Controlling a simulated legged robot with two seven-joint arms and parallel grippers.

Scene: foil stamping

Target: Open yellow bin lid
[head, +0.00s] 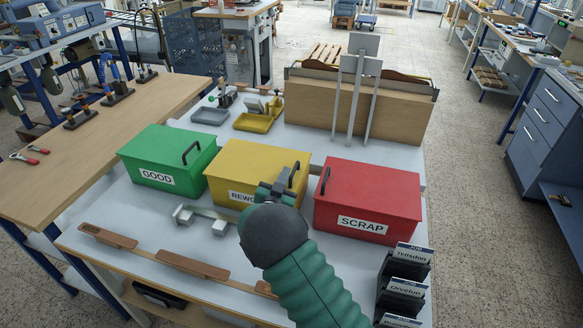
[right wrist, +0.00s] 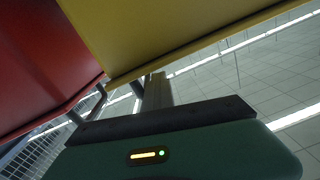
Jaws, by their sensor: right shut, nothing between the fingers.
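The yellow bin (head: 228,187) stands between the green and red bins, its "REWORK" label partly hidden by my right arm. Its lid (head: 252,158) looks closed, with a dark handle (head: 296,174) at its right end. My right gripper (head: 277,184) is shut and empty at the bin's front right, close to the handle; I cannot tell whether it touches. In the right wrist view, a yellow surface (right wrist: 175,30) fills the top and the gripper fingers (right wrist: 150,92) show below its edge. My left gripper is not in view.
The green "GOOD" bin (head: 165,153) is left and the red "SCRAP" bin (head: 375,190) is close on the right; a red surface also shows in the right wrist view (right wrist: 40,60). A grey-white fixture (head: 205,218) and wooden strips (head: 180,264) lie in front. Black label holders (head: 405,275) stand front right.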

